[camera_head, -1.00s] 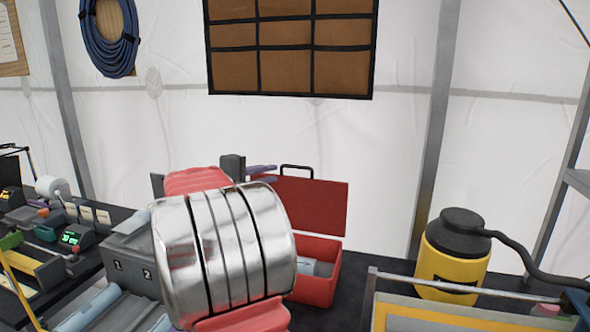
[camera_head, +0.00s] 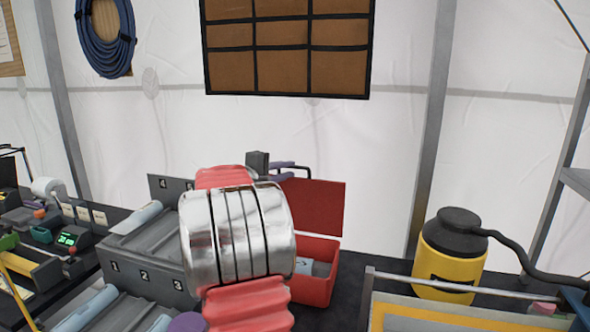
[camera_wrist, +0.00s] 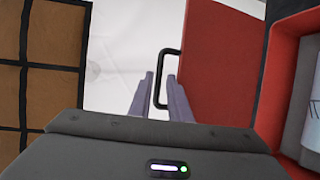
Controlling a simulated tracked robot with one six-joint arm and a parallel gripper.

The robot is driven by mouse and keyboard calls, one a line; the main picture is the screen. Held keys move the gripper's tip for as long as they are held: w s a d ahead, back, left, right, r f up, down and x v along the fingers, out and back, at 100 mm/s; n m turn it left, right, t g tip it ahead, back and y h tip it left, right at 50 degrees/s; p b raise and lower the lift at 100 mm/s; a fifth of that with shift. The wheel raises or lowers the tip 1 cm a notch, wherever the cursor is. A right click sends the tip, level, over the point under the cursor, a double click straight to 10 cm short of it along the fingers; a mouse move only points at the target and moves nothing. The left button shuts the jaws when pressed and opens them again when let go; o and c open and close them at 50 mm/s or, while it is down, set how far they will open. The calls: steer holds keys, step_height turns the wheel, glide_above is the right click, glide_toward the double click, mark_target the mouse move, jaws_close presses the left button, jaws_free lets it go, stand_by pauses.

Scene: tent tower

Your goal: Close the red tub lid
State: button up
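The red tub (camera_head: 318,288) stands on the dark bench, right of my arm. Its lid (camera_head: 318,205) is open and stands upright at the back; the lid (camera_wrist: 222,60) also shows in the wrist view. A black handle (camera_head: 303,167) is on the lid's top edge. My gripper (camera_head: 293,170) is open, its purple fingers at the handle. In the wrist view, the handle (camera_wrist: 159,88) appears between the fingertips of my gripper (camera_wrist: 160,74); contact cannot be told. My arm hides the left part of the tub and lid.
A grey numbered bin (camera_head: 150,270) stands left of my arm. A pale cylinder-like item (camera_head: 312,267) lies in the tub. A yellow jug (camera_head: 448,262) with a black hose stands to the right, behind a metal-railed frame (camera_head: 480,290).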

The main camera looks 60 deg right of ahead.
mark_target(294, 168)
steer(key=shift+x, duration=2.35)
steer(key=shift+c, duration=0.5)
jaws_close()
steer(key=shift+f, duration=0.1)
